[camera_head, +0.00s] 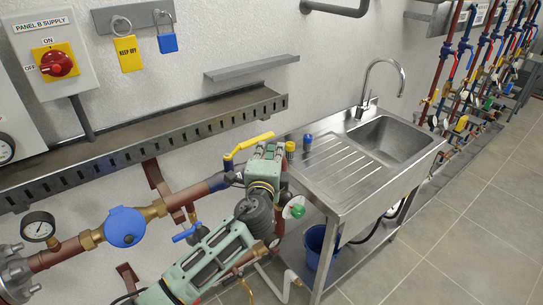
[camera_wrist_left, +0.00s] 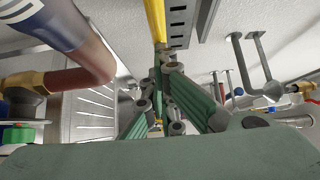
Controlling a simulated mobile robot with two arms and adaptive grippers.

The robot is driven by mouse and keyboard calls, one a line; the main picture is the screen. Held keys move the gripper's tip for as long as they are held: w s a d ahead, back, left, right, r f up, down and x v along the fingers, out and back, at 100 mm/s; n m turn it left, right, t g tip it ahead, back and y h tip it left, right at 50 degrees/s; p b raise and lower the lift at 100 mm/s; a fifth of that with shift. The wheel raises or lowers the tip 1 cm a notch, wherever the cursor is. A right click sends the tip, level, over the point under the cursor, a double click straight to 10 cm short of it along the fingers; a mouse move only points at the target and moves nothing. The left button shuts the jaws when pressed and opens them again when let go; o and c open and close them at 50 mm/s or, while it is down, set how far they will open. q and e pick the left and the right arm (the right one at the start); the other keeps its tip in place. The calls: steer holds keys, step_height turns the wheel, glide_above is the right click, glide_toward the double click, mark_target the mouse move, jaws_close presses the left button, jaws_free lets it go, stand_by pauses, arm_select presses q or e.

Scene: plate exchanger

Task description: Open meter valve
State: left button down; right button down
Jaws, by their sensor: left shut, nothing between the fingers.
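A yellow lever handle (camera_head: 248,143) sits on the horizontal pipe, to the right of the round blue meter (camera_head: 125,226) in the head view. My left gripper (camera_head: 266,150) has green fingers and is beside the lever's right end, very close to it. The fingers are shut with nothing between them. In the left wrist view the yellow lever (camera_wrist_left: 157,22) runs up from just beyond the fingertips (camera_wrist_left: 166,62). I cannot tell whether they touch. My right gripper is in neither view.
A blue-handled valve (camera_head: 187,232) and a pressure gauge (camera_head: 39,227) are on the pipework. A perforated metal tray (camera_head: 150,137) runs along the wall above. A steel sink table (camera_head: 345,190) stands right of my gripper, with a blue bucket (camera_head: 318,246) below.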

arm_select(q)
steer(key=shift+a, duration=0.3)
steer(key=s+a, duration=0.1)
steer(key=s, duration=1.1)
steer(key=s+a+f+n+g+y+b, duration=0.1)
steer(key=a+f+n+g, duration=0.15)
steer(key=f, duration=1.05)
steer(key=a+f+n+g+y, duration=0.1)
steer(key=a+f+g, duration=0.25)
steer(key=f, duration=1.05)
steer(key=s+a+f+n+g, duration=0.25)
steer(key=s+f, duration=0.35)
steer(key=f, duration=0.4)
steer(key=s+a+f+n+g, duration=0.15)
steer(key=s+a+f, duration=0.3)
steer(key=f, duration=0.55)
steer(key=s+a+f+n+g+b, duration=0.1)
steer(key=s+a+f+n+g, duration=0.1)
steer(key=s+f, duration=0.6)
steer(key=s+a+f+n+g+b, duration=0.1)
steer(key=s+a+f+n, duration=0.2)
steer(key=s+f, duration=0.5)
steer(key=s+a+f+n+g, duration=0.2)
steer(key=s, duration=1)
steer(key=s+a+f+n+g, duration=0.1)
steer(key=s+a+f+n, duration=0.1)
steer(key=s, duration=1)
steer(key=shift+s+f+n+g+y, duration=0.3)
steer(key=shift+f+n+g, duration=0.1)
steer(key=shift+f, duration=0.35)
